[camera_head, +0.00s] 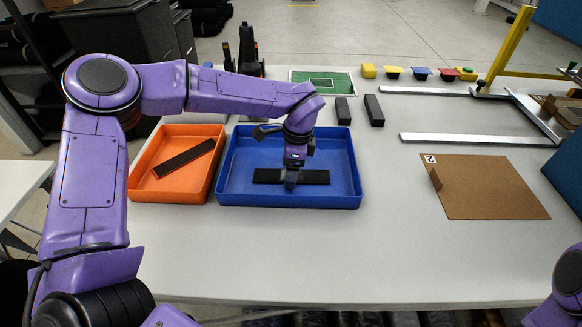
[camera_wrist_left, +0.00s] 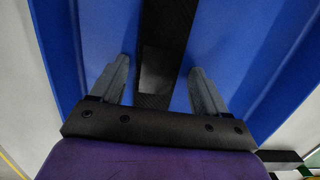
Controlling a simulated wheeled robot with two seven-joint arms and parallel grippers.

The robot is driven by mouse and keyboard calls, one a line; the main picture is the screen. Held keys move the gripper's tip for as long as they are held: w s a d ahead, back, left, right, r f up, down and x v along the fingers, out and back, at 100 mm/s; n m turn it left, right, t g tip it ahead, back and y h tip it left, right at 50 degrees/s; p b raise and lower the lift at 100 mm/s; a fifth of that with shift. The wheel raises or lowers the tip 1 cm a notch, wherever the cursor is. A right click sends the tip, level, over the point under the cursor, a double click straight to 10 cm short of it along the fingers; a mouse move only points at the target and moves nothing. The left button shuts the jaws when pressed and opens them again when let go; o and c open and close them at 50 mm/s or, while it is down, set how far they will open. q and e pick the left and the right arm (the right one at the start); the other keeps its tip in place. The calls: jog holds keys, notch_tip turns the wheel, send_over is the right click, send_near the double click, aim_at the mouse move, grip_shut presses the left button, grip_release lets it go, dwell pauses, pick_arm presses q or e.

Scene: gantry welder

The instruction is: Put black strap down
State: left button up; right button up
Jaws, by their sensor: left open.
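A black strap (camera_head: 316,177) lies flat across the floor of the blue tray (camera_head: 340,201), near its front wall. In the left wrist view the strap (camera_wrist_left: 165,45) runs between the two fingers, with a gap on each side. My left gripper (camera_head: 291,184) is over the middle of this strap in the blue tray; in the wrist view its fingers (camera_wrist_left: 160,85) are open around the strap. A second black strap (camera_head: 184,158) lies slanted in the orange tray (camera_head: 165,196). My right gripper is not in view; only part of my right arm shows at the lower right edge.
Two dark blocks (camera_head: 374,110) stand behind the blue tray. A brown board (camera_head: 490,188) and metal rails (camera_head: 478,139) are on the right. Several coloured buttons (camera_head: 420,73) line the back edge. The table front (camera_head: 330,250) is clear.

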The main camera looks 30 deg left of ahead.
pick_arm(q)
jog(key=shift+r+p, duration=0.25)
jog(key=shift+p, duration=0.1)
notch_tip(320, 180, up, 12)
jog(key=d+b, duration=0.1)
jog(key=b, duration=0.1)
jog(key=shift+w+d+f, duration=0.15)
jog(key=shift+w, duration=0.15)
dwell(1.2)
